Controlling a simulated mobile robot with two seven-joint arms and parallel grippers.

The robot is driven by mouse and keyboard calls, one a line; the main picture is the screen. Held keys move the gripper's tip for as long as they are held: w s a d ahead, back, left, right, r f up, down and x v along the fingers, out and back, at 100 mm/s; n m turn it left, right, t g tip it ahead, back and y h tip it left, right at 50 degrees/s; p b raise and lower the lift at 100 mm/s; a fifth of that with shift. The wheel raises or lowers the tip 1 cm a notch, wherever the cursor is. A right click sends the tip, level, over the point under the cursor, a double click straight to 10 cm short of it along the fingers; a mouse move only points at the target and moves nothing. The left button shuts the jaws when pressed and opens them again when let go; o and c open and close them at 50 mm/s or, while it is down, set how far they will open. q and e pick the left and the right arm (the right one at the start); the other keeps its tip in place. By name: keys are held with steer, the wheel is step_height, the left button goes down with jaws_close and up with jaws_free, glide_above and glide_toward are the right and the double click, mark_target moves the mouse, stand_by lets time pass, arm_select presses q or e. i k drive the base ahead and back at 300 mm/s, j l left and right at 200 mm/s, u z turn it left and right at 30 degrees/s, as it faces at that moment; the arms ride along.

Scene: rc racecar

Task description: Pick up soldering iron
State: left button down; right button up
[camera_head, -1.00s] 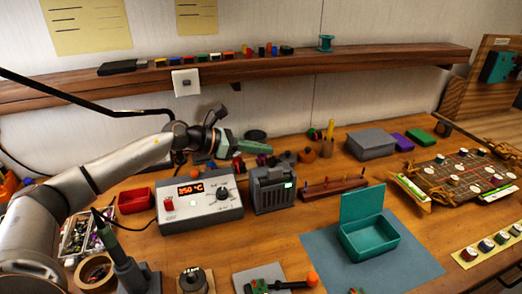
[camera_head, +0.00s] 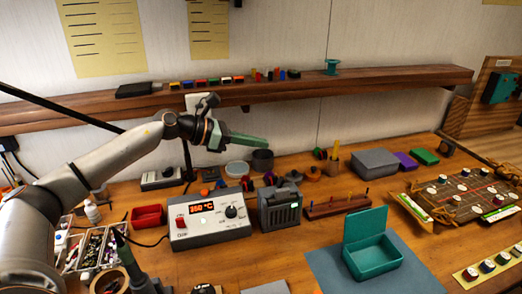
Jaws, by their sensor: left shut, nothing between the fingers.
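The soldering iron (camera_head: 121,247) has a dark green handle and leans upright in a dark grey stand (camera_head: 143,283) at the lower left, partly cut off by the bottom edge. My left gripper (camera_head: 250,140) is in the air in front of the wall, below the shelf. Its green fingers are shut, hold nothing and point right. It is well above and to the right of the soldering iron, behind the soldering station (camera_head: 209,218) that reads 350 °C. My right gripper is not in view.
A red tray (camera_head: 147,216) and a compartment tray of small parts stand left of the station. A grey box-shaped unit (camera_head: 280,208) stands to its right. An open teal box (camera_head: 372,257) sits on a blue mat. A wooden shelf (camera_head: 330,89) crosses the wall.

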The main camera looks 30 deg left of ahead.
mark_target(138, 277)
steer(key=k, duration=1.5)
